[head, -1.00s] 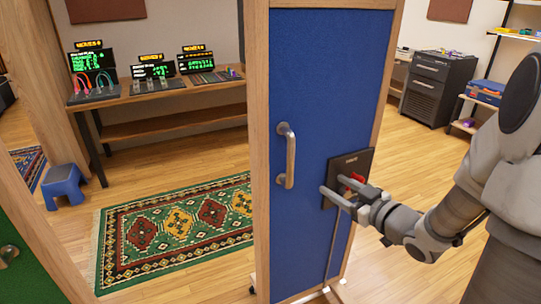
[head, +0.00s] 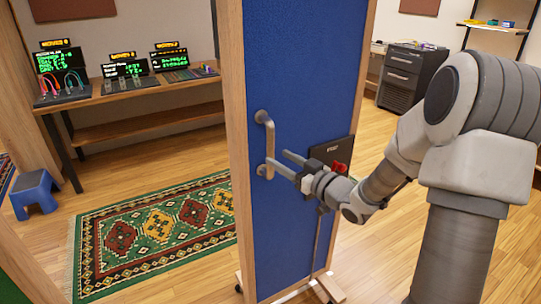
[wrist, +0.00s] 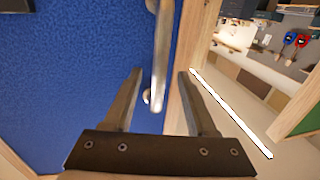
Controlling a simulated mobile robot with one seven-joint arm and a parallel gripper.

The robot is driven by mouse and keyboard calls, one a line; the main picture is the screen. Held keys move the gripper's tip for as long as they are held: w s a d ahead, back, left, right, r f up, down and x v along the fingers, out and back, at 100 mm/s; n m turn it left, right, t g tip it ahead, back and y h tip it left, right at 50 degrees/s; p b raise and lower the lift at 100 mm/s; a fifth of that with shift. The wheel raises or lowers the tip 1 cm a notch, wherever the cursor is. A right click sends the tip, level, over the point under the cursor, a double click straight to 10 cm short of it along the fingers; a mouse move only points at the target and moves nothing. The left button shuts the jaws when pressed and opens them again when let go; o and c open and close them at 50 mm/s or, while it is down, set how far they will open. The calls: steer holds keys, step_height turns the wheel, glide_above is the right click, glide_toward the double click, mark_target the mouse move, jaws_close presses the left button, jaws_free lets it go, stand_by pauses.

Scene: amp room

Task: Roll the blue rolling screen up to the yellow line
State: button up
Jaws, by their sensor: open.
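The blue rolling screen (head: 300,70) stands upright in a wooden frame on casters, in the middle of the head view. Its metal handle (head: 267,137) is a vertical bar near the left edge of the panel. My gripper (head: 277,158) is open beside the handle's lower part. In the wrist view the handle (wrist: 161,45) shows between the two open fingers (wrist: 160,74), with no visible grip on it. I see no yellow line; a white strip (wrist: 232,114) lies beyond the frame in the wrist view.
A black plate (head: 343,148) with a red part is on the panel behind my gripper. A patterned rug (head: 160,228), a blue stool (head: 35,193) and a bench (head: 130,92) with devices are at left. A dark cabinet (head: 405,78) stands at back right. Wooden floor is clear between.

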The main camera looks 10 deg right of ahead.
mark_target(273, 154)
steer(key=x, duration=0.5)
jaws_close()
stand_by(1.4)
